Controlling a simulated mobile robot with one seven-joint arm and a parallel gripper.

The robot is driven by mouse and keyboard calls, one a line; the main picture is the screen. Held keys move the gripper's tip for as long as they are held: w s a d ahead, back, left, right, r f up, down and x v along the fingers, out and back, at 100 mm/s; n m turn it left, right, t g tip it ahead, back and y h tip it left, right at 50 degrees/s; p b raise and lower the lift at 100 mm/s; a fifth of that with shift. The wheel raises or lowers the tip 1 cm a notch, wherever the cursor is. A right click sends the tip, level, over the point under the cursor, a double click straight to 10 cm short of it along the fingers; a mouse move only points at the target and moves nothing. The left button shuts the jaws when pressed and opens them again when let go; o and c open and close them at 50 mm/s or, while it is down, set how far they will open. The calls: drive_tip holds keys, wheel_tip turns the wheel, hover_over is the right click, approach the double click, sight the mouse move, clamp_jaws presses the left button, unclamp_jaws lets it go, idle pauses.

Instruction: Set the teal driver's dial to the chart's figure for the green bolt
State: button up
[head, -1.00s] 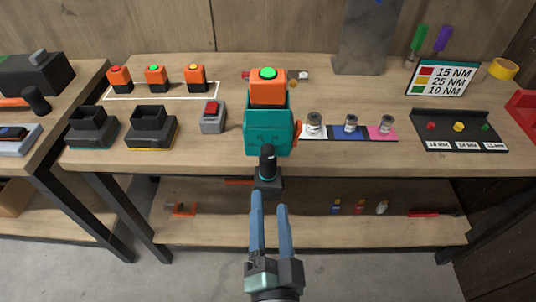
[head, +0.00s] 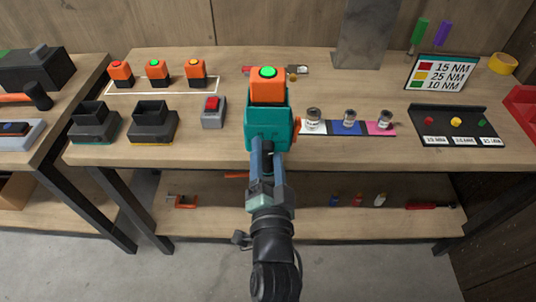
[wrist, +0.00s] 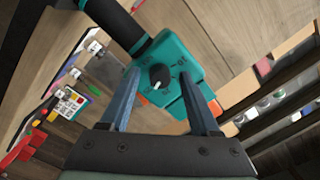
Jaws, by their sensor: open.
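The teal driver (head: 268,116) stands at the bench's front edge with an orange battery (head: 268,90) with a green top on it. In the wrist view the driver's teal body (wrist: 182,62) carries a black dial (wrist: 160,76) with a white pointer mark; the figures around it are too small to read. My gripper (head: 266,150) is open, its two blue fingers on either side of the dial, apart from it. The chart (head: 440,75) at the back right reads red 15 NM, yellow 25 NM, green 10 NM. A green bolt (head: 482,122) sits in the black rack (head: 455,112).
Several orange batteries (head: 157,70) stand at the back left. Two black chargers (head: 153,123) and a grey box with a red switch (head: 213,111) are left of the driver. Small jars (head: 349,118) stand on coloured squares to its right. A lower shelf (head: 330,222) runs beneath.

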clamp_jaws()
